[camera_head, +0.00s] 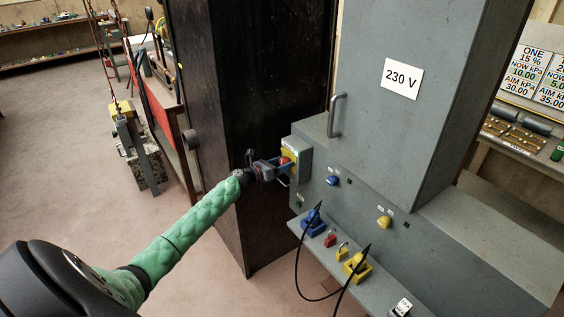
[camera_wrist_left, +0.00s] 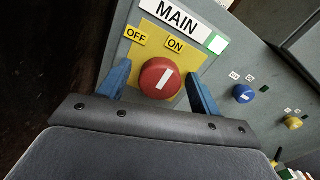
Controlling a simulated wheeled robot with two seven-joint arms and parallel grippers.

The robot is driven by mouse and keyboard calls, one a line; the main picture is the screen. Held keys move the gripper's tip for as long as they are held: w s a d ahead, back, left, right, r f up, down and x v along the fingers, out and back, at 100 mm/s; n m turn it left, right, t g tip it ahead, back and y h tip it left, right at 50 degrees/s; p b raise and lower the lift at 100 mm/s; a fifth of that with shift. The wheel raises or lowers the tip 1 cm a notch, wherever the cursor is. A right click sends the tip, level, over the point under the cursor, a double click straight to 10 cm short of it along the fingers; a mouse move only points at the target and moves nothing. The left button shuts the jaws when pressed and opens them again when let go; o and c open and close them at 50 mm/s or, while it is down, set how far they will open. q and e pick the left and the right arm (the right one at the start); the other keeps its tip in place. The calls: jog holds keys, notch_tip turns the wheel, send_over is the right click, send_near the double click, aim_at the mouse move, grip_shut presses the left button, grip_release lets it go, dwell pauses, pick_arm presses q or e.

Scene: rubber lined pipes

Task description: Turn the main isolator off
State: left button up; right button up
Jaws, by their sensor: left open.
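The main isolator is a red round knob (camera_wrist_left: 160,78) on a yellow plate under a white MAIN label (camera_wrist_left: 172,15). Its white mark tilts up and right, toward the ON label (camera_wrist_left: 175,44); the OFF label (camera_wrist_left: 136,37) is to the left. In the head view the isolator box (camera_head: 303,153) sits on the left side of the grey cabinet, and the knob is partly hidden there. My left gripper (camera_head: 274,167) is open, with one blue finger on each side of the knob. I cannot tell whether the fingers touch it. My right gripper is not in view.
A blue knob (camera_head: 332,181) and a yellow knob (camera_head: 384,222) are to the right on the grey cabinet (camera_head: 385,130). Below is a shelf with padlocks (camera_head: 342,250) and blue and yellow pieces with black leads. A dark panel (camera_head: 270,90) stands close on the left.

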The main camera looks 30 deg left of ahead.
pick_arm(q)
jog(key=shift+w, duration=0.1)
jog(key=shift+c, duration=0.2)
jog(key=c, duration=0.9)
jog(key=shift+c, duration=0.2)
